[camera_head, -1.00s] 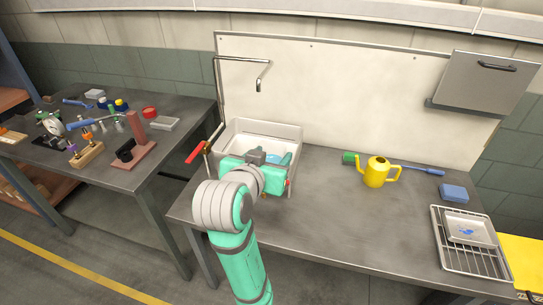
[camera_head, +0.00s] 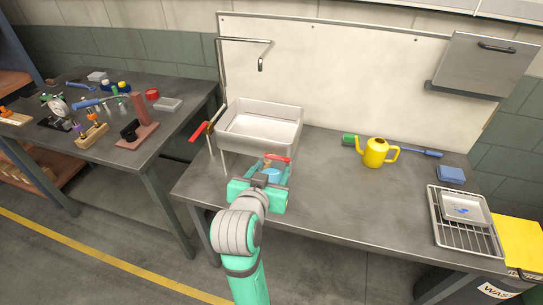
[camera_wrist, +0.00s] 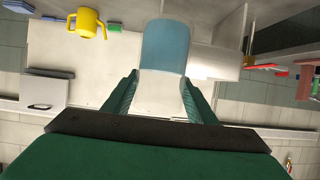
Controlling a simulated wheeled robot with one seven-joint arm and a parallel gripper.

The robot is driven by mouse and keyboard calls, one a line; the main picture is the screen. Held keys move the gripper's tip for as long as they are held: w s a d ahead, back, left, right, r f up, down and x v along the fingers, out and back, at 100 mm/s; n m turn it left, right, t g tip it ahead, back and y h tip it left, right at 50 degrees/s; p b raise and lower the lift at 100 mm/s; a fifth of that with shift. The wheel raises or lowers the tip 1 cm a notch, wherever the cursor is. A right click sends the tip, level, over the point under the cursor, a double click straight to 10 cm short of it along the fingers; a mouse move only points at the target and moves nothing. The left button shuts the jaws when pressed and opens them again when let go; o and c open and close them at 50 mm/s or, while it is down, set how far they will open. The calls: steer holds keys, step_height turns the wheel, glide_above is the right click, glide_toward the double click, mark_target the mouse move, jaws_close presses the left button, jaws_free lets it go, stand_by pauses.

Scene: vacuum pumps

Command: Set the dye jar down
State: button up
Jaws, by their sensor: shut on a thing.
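The dye jar (camera_head: 272,175) is between the fingers of my gripper (camera_head: 267,171), and only its blue part shows in the head view. In the wrist view the blue jar (camera_wrist: 166,46) stands out beyond the fingertips, with a paler part nearer the palm. My gripper (camera_wrist: 159,88) is shut on it. The jar is in front of the sink, over the grey worktop (camera_head: 335,200). My gripper hides its lower side, so I cannot tell whether it touches the worktop.
The white sink (camera_head: 228,142) stands behind the jar, with a red lever (camera_head: 277,158) at its front. A yellow watering can (camera_head: 376,153), a blue sponge (camera_head: 451,174) and a wire rack (camera_head: 470,238) are on the right. The worktop between is clear.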

steer(key=s+f+n+y, duration=0.1)
steer(key=s+f, duration=0.1)
steer(key=f, duration=1.2)
steer(key=s+a+f+n+y, duration=0.1)
steer(key=s+f, duration=0.2)
steer(key=f, duration=1.2)
steer(key=s+a+f+n+y, duration=0.1)
steer(key=s+f+y, duration=0.1)
steer(key=f, duration=1.3)
steer(key=shift+s+a+t, duration=0.25)
steer(key=shift+s+t, duration=0.05)
